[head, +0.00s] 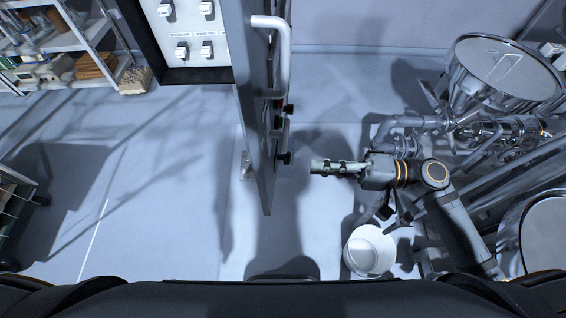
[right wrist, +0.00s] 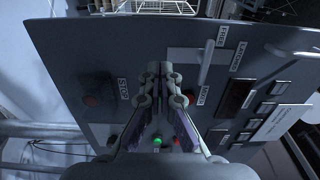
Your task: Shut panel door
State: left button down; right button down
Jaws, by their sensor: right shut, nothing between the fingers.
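The grey panel door (head: 262,150) stands open, seen nearly edge-on in the head view, swung out from the cabinet (head: 190,75). A pale bar handle (head: 284,60) and dark knobs (head: 284,158) stick out from its right-hand face. My right gripper (head: 314,166) is shut and empty, to the right of the door, pointing at that face with a gap between. In the right wrist view the door's face (right wrist: 130,60) fills most of the picture, behind my shut fingers (right wrist: 163,72). My left gripper is out of view.
White switches sit on the cabinet's inner panel (head: 213,55). A white bucket (head: 370,250) stands on the floor below my right arm. Steel pipes and a hopper (head: 505,70) crowd the right side. Shelves (head: 70,45) stand at the far left. The floor left of the door is clear.

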aim_at(268, 163)
jog(key=a, duration=0.2)
jog(key=a+p, duration=0.1)
jog(key=a, duration=0.1)
jog(key=w+a+p, duration=0.1)
jog(key=a, duration=0.1)
jog(key=shift+a+r, duration=0.2)
jog(key=shift+a, duration=0.15)
jog(key=shift+a+f+p, duration=0.15)
jog(key=shift+a+p, duration=0.3)
jog(key=shift+a, duration=0.35)
jog(key=shift+f, duration=0.1)
